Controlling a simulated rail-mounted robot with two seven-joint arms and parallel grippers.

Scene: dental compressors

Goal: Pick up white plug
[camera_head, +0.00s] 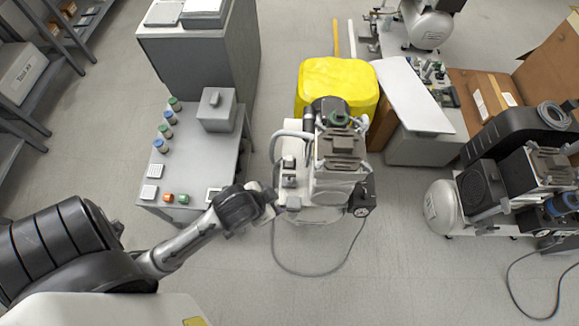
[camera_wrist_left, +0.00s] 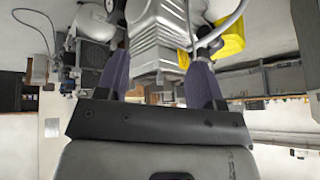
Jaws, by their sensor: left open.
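My left gripper (camera_head: 274,199) reaches in from the left and is at the left side of the middle dental compressor (camera_head: 340,150). In the left wrist view the left gripper (camera_wrist_left: 158,66) has its two dark fingers apart, with the grey ribbed compressor body (camera_wrist_left: 158,45) showing between and beyond them. I cannot make out a white plug for certain in either view. A thin grey cable (camera_head: 291,270) loops on the floor in front of the compressor. My right gripper is not in view.
A grey side table (camera_head: 194,160) with several small jars stands left of the compressor. A yellow container (camera_head: 337,82) is behind it, also visible in the wrist view (camera_wrist_left: 233,38). Another compressor (camera_head: 500,190) stands to the right. The floor in front is mostly clear.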

